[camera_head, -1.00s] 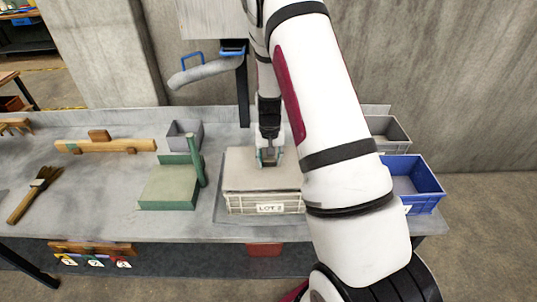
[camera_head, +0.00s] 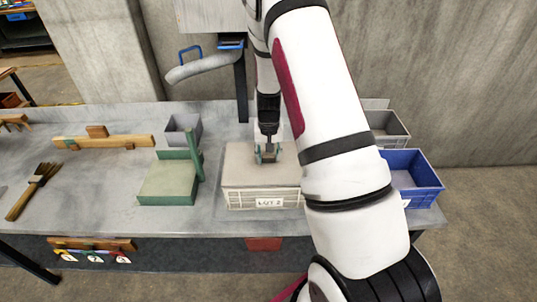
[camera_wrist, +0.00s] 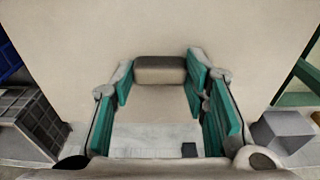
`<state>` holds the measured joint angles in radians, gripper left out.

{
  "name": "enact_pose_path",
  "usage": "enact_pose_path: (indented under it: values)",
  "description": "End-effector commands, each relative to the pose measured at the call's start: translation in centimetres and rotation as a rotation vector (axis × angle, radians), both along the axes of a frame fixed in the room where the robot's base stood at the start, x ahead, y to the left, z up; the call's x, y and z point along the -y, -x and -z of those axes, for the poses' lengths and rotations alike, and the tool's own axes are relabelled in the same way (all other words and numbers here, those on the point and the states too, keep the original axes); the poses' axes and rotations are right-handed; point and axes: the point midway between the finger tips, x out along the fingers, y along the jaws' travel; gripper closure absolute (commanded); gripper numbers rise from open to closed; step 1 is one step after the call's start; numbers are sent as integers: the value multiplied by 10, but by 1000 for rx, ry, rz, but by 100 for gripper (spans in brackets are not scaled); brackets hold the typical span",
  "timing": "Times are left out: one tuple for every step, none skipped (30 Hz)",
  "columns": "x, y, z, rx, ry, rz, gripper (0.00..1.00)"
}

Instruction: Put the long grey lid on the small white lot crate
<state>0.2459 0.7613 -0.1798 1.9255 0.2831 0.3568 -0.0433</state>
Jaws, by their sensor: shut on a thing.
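The lid (camera_head: 240,165), broad, flat and greyish-beige, lies over the top of the white lot crate (camera_head: 235,199), labelled "LOT 2". It looks level, but I cannot tell whether its hidden edges are fully seated. My gripper (camera_head: 267,155) points down over the middle of the lid. In the wrist view, the lid (camera_wrist: 80,35) fills most of the picture. My gripper (camera_wrist: 160,72), with its green pads, is shut on the lid's small block-shaped handle (camera_wrist: 160,68). My arm hides the right side of the crate and lid.
A green stand (camera_head: 168,182) with an upright post is left of the crate, with a small grey bin (camera_head: 183,128) behind. At right are a blue crate (camera_head: 425,178) and a grey crate (camera_head: 385,127). A wooden bar (camera_head: 105,141) and brush (camera_head: 36,188) lie at left.

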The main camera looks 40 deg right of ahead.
Motion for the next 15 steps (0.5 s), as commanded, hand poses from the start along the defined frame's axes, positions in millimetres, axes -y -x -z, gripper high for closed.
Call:
enact_pose_path:
  values:
    - [0, 0, 0, 1, 1, 0, 100]
    - [0, 0, 1, 1, 1, 0, 100]
    - [0, 0, 1, 1, 1, 0, 100]
    - [0, 0, 2, 1, 1, 0, 100]
    - [0, 0, 2, 1, 1, 0, 100]
    - [0, 0, 3, 1, 1, 0, 100]
    - [0, 0, 3, 1, 1, 0, 100]
    - [0, 0, 4, 1, 1, 0, 100]
    - [0, 0, 4, 1, 1, 0, 100]
    - [0, 0, 5, 1, 1, 0, 100]
    - [0, 0, 5, 1, 1, 0, 100]
    - [0, 0, 5, 1, 1, 0, 100]
    - [0, 0, 6, 1, 1, 0, 100]
    - [0, 0, 6, 1, 1, 0, 100]
    - [0, 0, 7, 1, 1, 0, 100]
